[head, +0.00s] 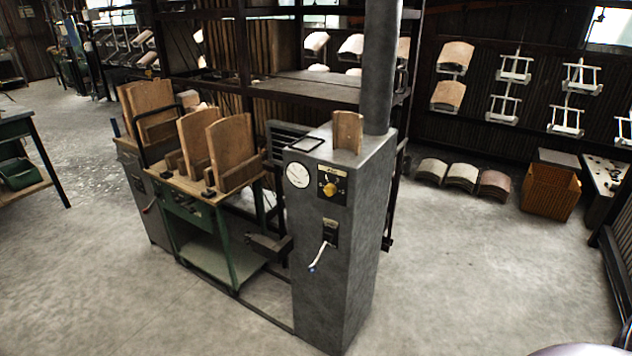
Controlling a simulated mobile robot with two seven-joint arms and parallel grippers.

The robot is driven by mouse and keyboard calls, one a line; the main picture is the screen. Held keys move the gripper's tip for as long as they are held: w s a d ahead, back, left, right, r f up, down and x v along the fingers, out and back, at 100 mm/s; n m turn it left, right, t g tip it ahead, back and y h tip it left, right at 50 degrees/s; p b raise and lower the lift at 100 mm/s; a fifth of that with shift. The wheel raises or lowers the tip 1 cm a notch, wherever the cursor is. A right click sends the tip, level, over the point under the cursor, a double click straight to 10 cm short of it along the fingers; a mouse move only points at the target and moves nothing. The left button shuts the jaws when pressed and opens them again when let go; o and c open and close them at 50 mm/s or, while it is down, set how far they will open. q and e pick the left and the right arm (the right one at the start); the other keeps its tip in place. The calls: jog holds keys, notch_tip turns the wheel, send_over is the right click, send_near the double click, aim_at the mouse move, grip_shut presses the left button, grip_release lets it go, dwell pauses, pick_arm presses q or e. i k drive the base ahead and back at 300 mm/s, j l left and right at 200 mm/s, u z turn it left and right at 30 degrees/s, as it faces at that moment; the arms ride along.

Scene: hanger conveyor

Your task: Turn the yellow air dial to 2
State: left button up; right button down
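The yellow air dial (330,189) is a small round knob on a dark plate with pale markings, high on the front of a grey metal cabinet (325,265). The markings are too small to read, so I cannot tell which number the dial points to. A round white gauge (298,174) is to the left of the dial. A lever with a pale handle (319,256) is below it. Neither of my grippers shows in the head view.
A green bench (200,210) with upright wooden boards adjoins the cabinet on the left. A wooden crate (550,192) stands at the right. The concrete floor in front and to the right of the cabinet is clear.

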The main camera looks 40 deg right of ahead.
aim_at(329, 190)
jog(key=z, duration=0.4)
jog(key=i+j+z, duration=0.2)
jog(key=z, duration=0.3)
jog(key=i+j+z, duration=0.25)
jog(key=z, duration=0.2)
jog(key=i+j+z, duration=0.25)
jog(key=j, duration=0.3)
jog(key=i+j+z, duration=0.1)
jog(key=j, duration=0.15)
jog(key=i+j, duration=0.1)
jog(key=j, duration=0.2)
jog(key=i+j, duration=0.1)
jog(key=j, duration=0.15)
jog(key=i+j+z, duration=0.1)
jog(key=j, duration=0.2)
